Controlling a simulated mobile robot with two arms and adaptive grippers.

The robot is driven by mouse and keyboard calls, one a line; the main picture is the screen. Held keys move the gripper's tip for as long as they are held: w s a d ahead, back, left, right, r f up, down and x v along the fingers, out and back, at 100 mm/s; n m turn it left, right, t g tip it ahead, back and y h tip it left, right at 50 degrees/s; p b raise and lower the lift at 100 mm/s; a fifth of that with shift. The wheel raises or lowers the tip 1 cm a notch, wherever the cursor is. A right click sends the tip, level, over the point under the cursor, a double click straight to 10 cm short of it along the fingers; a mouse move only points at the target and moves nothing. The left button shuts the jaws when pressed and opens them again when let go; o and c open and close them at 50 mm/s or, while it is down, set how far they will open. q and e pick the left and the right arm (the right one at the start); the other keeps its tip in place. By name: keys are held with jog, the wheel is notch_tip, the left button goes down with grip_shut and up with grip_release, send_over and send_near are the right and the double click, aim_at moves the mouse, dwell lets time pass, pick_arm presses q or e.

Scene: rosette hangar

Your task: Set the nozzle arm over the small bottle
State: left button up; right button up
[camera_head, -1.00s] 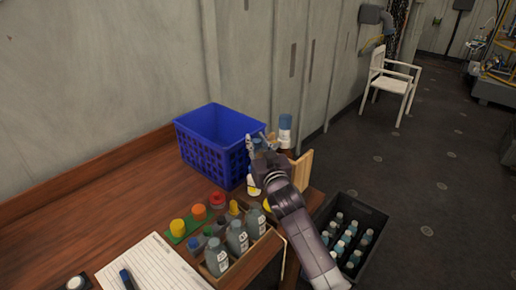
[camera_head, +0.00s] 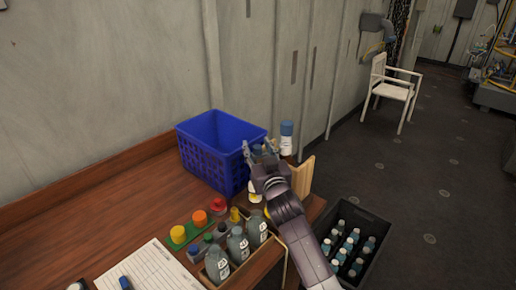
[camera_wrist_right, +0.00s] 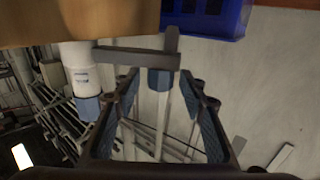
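My right gripper (camera_head: 259,150) is at the far right end of the desk, close to the blue crate's front corner. In the right wrist view its two fingers stand apart, so it is open. A grey bar (camera_wrist_right: 125,56), which looks like the nozzle arm, crosses just beyond the fingertips. A blue block (camera_wrist_right: 160,82) by the bar shows between the fingers, with no clear contact. A small white bottle (camera_head: 255,193) stands below the gripper, partly hidden by it. My left gripper is not in view.
A white bottle with a blue cap (camera_head: 286,139) stands just behind the gripper. The blue crate (camera_head: 212,163) is to the left, and a wooden board (camera_head: 303,177) to the right. A rack of grey bottles (camera_head: 238,244), coloured caps and a notepad (camera_head: 150,272) are nearer.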

jog(key=shift+s, duration=0.1)
jog(key=s+d, duration=0.2)
jog(key=s, duration=0.9)
jog(key=shift+s+d, duration=0.15)
jog(key=shift+s, duration=0.15)
